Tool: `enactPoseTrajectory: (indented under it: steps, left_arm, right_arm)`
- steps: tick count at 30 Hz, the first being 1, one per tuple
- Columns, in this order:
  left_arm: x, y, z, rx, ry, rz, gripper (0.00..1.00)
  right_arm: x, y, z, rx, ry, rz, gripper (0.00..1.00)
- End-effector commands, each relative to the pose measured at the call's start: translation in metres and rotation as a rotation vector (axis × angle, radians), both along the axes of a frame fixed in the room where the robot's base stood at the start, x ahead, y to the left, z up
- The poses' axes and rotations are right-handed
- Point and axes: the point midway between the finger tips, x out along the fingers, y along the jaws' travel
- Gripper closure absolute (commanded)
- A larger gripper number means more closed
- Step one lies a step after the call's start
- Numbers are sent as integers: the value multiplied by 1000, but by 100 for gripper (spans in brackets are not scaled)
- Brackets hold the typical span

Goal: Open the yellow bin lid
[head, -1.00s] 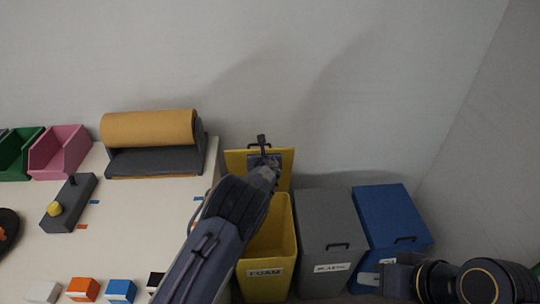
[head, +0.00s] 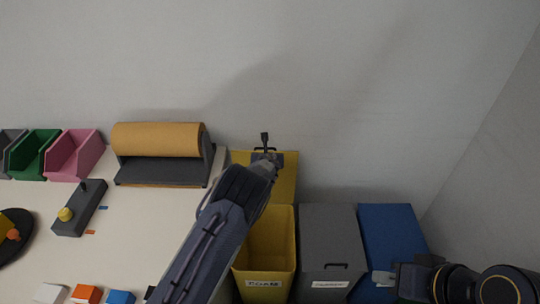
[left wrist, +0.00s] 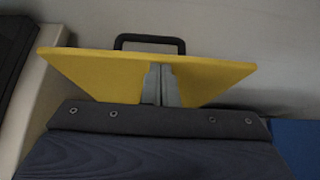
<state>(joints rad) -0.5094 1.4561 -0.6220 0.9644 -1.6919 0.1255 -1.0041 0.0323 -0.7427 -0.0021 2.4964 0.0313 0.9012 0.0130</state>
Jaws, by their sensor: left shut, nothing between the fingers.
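The yellow bin (head: 270,236) stands with its mouth open, its label facing front. Its yellow lid (head: 290,178) is raised near upright at the back, against the wall side. The lid's dark handle (left wrist: 150,42) shows on its top edge in the left wrist view. My left gripper (left wrist: 160,84) is shut and empty, its fingers in front of the lid's face; whether they touch it I cannot tell. In the head view my left arm covers part of the bin and lid. My right gripper (head: 384,279) is at the lower right, over the blue bin; its fingers are unclear.
A grey bin (head: 330,240) and a blue bin (head: 392,235), both lidded shut, stand right of the yellow one. The white table (head: 140,225) on the left holds a brown roll (head: 158,139), open trays and small boxes. The wall is close behind.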

Motion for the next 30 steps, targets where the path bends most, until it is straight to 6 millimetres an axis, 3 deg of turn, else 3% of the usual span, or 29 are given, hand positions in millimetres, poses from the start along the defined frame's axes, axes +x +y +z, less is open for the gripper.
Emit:
enactPoseTrajectory:
  steps: [11, 15, 21, 30]
  left_arm:
    - [0, 0, 0, 1, 0, 1, 100]
    - [-4, 0, 1, 0, -3, 0, 100]
    - [-25, 0, 11, -1, -3, 0, 100]
    - [-59, 0, 37, -2, -1, 1, 100]
  right_arm:
    - [0, 0, 0, 0, 0, 0, 81]
    - [0, 0, -10, 0, 0, 0, 81]
    - [0, 0, -42, 0, 0, 0, 81]
    - [0, 0, -58, 0, 0, 0, 81]
